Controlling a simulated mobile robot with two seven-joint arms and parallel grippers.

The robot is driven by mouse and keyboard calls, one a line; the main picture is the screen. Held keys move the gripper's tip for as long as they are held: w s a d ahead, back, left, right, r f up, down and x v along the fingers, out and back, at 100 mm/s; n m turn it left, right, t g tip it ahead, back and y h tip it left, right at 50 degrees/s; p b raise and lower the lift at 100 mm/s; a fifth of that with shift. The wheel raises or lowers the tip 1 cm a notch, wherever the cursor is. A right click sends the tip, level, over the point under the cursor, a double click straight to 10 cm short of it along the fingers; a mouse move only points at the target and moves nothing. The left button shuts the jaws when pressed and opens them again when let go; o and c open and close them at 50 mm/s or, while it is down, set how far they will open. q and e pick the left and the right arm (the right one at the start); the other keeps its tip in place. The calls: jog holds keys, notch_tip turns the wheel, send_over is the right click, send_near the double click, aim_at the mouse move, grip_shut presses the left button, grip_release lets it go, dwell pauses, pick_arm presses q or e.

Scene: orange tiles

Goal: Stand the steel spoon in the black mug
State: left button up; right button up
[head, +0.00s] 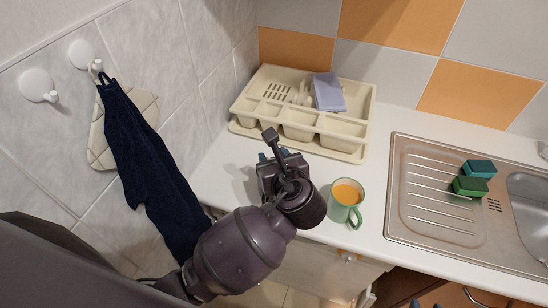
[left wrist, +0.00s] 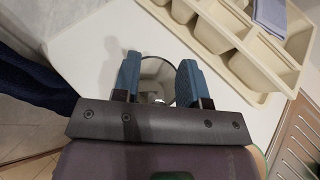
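My left gripper (head: 272,154) is over the white worktop, left of a green mug and in front of the cutlery tray. In the left wrist view its two blue fingers (left wrist: 157,78) stand apart. A round thing with a dark rim and greyish inside (left wrist: 157,68) shows between and beyond them; it may be the black mug seen from above. A small bright bit lies at its near edge; I cannot tell whether it is the steel spoon. Neither mug nor spoon can be made out in the head view. Two blue tips of my right gripper (head: 426,305) show apart at the bottom edge.
The green mug (head: 345,203) holds an orange drink. The cream cutlery tray (head: 364,124) with a lilac cloth (head: 328,92) stands at the back. A steel sink (head: 428,200) with sponges (head: 470,186) is at right. A dark towel (head: 150,165) hangs at left.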

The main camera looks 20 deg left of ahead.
pick_arm(q)
jog(key=v, duration=1)
jog(key=shift+s+d, duration=0.25)
jog(key=shift+s, duration=0.05)
jog(key=shift+r, duration=0.1)
dwell(0.5)
jog(key=s+a+f+n+g+h, duration=0.4)
jog(key=s+a+f+n, duration=0.25)
jog(key=a+n, duration=0.55)
jog(key=s+a+f+n+g+h, duration=0.35)
jog(key=s+a+f+n, duration=0.35)
jog(key=n, duration=1)
jog(key=w+f+t+b, duration=0.1)
jog(key=w+f+t, duration=0.2)
jog(key=f+t, duration=0.1)
jog(key=w+a+f+m+t+b, duration=0.1)
jog(key=w+f+t, duration=0.1)
jog(key=f, duration=0.5)
jog(key=shift+w+t+b, duration=0.3)
jog(key=shift+w+t, duration=0.1)
jog(key=shift+t, duration=0.45)
pick_arm(e)
jog(key=shift+w+f, duration=0.5)
jog(key=shift+f, duration=0.15)
pick_arm(q)
jog(key=shift+a+f, duration=0.1)
jog(key=shift+f, duration=0.05)
pick_arm(e)
jog(key=shift+o, duration=0.4)
